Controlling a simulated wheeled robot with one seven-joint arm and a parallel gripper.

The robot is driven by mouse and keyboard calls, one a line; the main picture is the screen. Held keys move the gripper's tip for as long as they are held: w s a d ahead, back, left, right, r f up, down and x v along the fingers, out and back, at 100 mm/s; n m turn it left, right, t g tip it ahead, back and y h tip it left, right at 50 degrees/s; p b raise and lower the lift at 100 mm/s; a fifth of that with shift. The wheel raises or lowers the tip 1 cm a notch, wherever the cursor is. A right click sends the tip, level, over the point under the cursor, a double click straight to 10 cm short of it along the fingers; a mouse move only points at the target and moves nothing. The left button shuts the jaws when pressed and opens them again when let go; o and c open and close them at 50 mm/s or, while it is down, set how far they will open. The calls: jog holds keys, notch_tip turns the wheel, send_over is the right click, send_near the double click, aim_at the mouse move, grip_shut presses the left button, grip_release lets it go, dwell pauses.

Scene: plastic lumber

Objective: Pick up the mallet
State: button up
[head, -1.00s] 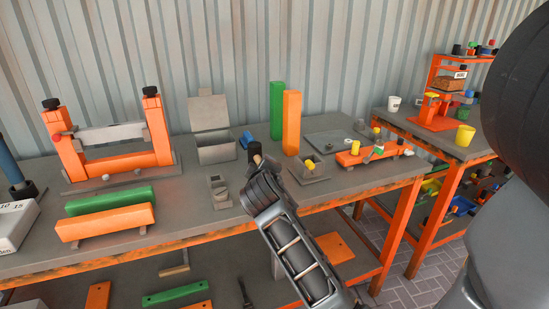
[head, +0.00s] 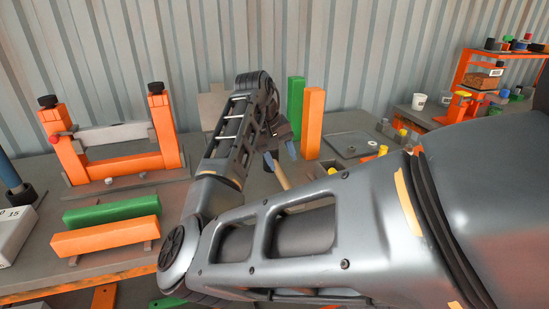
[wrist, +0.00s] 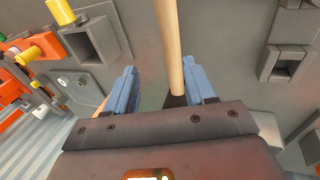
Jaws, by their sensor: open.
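The mallet's light wooden handle (wrist: 169,42) runs down between the blue fingers of my gripper (wrist: 158,72) in the wrist view, nearer the right finger. A dark piece at the handle's lower end is partly hidden behind the gripper body. My gripper is open, and the handle lies between its fingers without both pressing on it. In the head view, the handle (head: 278,174) shows at my gripper (head: 280,155), above the grey bench. My arm covers much of the area around it, and I cannot see the mallet's head clearly there.
A green post (head: 296,108) and an orange post (head: 313,125) stand close behind my gripper. An orange frame (head: 60,140) and green bar (head: 112,211) and orange bar (head: 105,237) lie to the left. Grey holders (wrist: 286,62) flank the handle.

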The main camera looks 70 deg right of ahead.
aim_at(281, 174)
jog(key=shift+y, duration=0.6)
jog(key=x, duration=0.4)
jog(key=w+x, duration=0.1)
jog(key=x, duration=0.2)
jog(key=shift+w+a+f+p, duration=0.1)
jog(key=shift+a+f+p, duration=0.15)
jog(key=shift+a+p, duration=0.1)
grip_shut()
